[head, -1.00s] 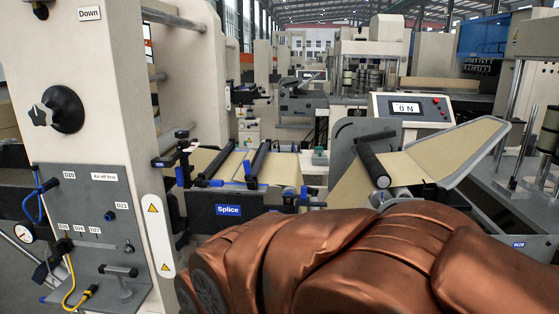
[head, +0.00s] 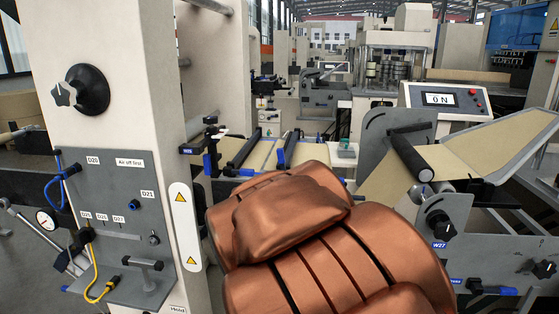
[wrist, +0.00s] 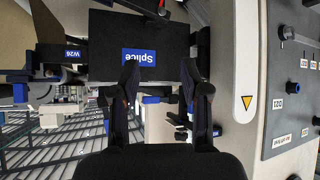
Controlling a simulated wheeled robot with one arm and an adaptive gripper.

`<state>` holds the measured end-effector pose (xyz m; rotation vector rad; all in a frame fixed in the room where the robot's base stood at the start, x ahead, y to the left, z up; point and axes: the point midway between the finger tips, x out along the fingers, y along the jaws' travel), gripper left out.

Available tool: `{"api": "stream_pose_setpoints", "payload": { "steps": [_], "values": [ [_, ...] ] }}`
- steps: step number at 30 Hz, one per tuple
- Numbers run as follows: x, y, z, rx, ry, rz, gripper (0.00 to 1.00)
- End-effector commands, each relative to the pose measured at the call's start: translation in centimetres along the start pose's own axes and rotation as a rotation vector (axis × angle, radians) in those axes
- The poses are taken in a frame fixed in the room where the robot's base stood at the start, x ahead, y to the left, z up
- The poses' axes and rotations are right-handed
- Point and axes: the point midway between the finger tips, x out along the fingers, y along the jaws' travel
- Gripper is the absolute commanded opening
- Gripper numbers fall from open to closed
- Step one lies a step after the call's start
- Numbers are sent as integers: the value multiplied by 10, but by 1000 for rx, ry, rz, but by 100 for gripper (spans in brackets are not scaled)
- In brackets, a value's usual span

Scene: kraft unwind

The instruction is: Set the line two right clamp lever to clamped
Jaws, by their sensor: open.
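My gripper (wrist: 160,85) is open and empty in the wrist view, its two black fingers in front of the dark Splice table (wrist: 110,28), which appears upside down. Blue-tipped parts show around it, one at the left (wrist: 18,93) and one beside the right finger (wrist: 205,88). In the head view, my copper-covered arm hides the gripper and most of the splice table's front. Two black bars with blue handles (head: 281,158) cross the kraft web there. A black clamp-like part with blue (head: 210,150) stands by tag W25. I cannot tell which part is the line two right lever or its setting.
A pale column with a grey valve panel (head: 110,215) and black knob (head: 88,90) stands close on the left. A roller unit (head: 408,155) with an ON display (head: 440,99) stands at the right. The column (wrist: 235,60) is also near the gripper's right side.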

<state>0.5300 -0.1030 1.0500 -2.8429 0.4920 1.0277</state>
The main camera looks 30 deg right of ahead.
Motion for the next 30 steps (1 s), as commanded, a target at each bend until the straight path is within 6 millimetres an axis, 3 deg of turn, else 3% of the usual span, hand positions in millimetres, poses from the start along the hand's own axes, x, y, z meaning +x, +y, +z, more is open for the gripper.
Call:
{"api": "stream_pose_setpoints", "payload": {
  "steps": [3,6,12,20,30],
  "values": [
    [22,26,-50,13,186,102,46],
    [28,49,-88,14,334,192,46],
    [25,84,-136,5,545,343,46],
    [19,100,-159,0,640,415,46],
    [45,113,-179,-1,637,415,46]
  ]
}}
